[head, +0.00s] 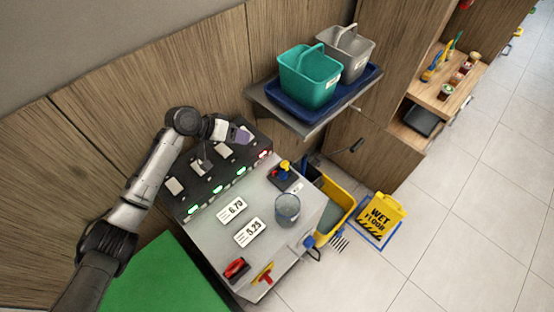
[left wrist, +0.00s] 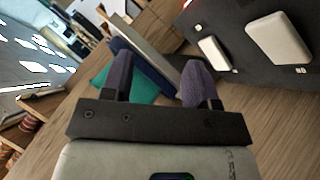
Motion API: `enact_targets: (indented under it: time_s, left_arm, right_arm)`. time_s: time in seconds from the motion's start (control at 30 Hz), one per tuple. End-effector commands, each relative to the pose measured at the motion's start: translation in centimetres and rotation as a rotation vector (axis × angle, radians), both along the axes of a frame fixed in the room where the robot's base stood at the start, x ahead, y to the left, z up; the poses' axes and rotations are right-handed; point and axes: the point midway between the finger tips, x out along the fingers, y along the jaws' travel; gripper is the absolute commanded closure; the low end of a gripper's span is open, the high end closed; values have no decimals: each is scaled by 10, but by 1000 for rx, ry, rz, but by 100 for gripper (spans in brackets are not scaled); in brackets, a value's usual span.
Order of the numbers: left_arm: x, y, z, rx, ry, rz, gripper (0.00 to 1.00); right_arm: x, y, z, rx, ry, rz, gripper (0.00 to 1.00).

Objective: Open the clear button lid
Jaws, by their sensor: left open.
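The machine's black upper panel (head: 185,200) carries several pale rectangular plates, including one at its left end (head: 174,186) and one near the middle (head: 223,151). I cannot make out which part is the clear button lid. My left gripper (head: 245,136), with purple fingers, is at the panel's upper right end. In the left wrist view, my left gripper (left wrist: 158,85) is open and nothing shows between its fingers. Two pale plates, a large one (left wrist: 278,40) and a smaller one (left wrist: 214,53), lie beyond its right finger, apart from it. My right gripper is out of view.
A shelf holds a teal basket (head: 309,78) and a grey basket (head: 345,52) in a blue tray. A clear cup (head: 287,209) and price cards (head: 249,232) are on the machine's top. A yellow bucket (head: 337,208) and wet floor sign (head: 381,218) stand to the right.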

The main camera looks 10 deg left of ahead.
Motion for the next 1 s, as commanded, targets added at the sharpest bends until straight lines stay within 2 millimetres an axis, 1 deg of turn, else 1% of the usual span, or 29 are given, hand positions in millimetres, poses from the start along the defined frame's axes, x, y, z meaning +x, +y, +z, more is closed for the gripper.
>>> enact_targets:
  time_s: [0.03, 0.1, 0.2, 0.3, 0.37, 0.47, 0.57, 0.8, 1.0]
  left_arm:
    - [-15, -4, 0, -15, -18, -17, 46]
    - [-31, -11, 1, -40, -40, -35, 46]
    - [-50, -19, 2, -68, -58, -59, 46]
    - [-61, -25, 2, -86, -68, -72, 46]
    - [-64, -28, 2, -93, -70, -76, 46]
    - [-65, -34, -3, -98, -72, -79, 46]
    - [-61, -45, -11, -99, -71, -80, 46]
    - [-46, -80, -37, -99, -71, -80, 46]
    - [-36, -105, -56, -98, -71, -79, 46]
  right_arm:
    - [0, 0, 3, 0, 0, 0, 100]
    - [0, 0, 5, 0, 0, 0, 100]
    - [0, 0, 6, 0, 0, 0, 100]
    - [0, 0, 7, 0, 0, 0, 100]
    - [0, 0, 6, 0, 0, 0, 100]
    - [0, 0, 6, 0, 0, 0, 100]
    - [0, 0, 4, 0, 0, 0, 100]
    - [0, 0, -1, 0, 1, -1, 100]
    - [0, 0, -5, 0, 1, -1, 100]
